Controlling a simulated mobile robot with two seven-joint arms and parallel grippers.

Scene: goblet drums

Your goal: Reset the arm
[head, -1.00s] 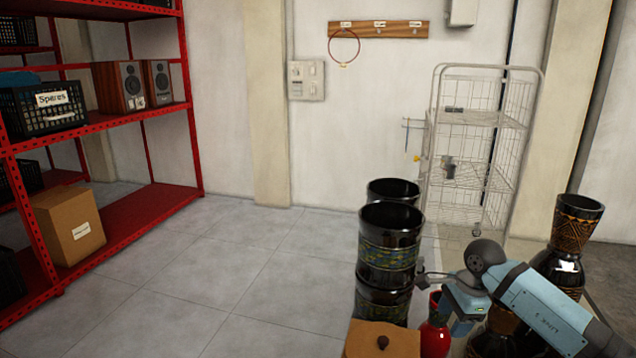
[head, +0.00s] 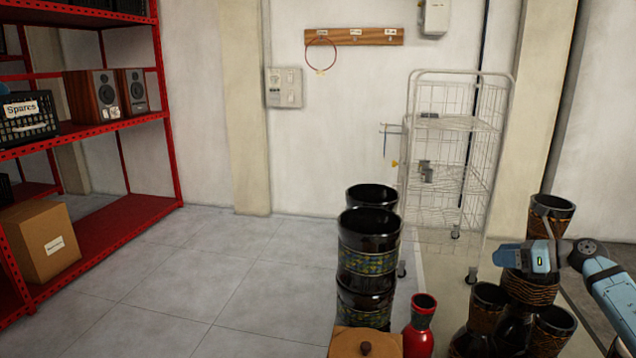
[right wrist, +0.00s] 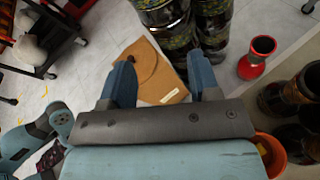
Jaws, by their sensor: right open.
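My right gripper shows in the right wrist view (right wrist: 162,82) with its two blue fingers apart and nothing between them. In the head view its blue wrist is at the right, in front of a tall patterned goblet drum (head: 552,208). Black drums with green-yellow bands (head: 368,262) are stacked left of it, well apart from the gripper. A small red goblet drum (head: 420,327) stands beside the stack and shows in the right wrist view too (right wrist: 257,60).
A brown thing with a knob (head: 365,342) is in front of the stack. Several dark drums (head: 487,307) stand at lower right, below my arm. A wire trolley (head: 455,150) is behind. Red shelving (head: 125,220) is at left; the floor between is clear.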

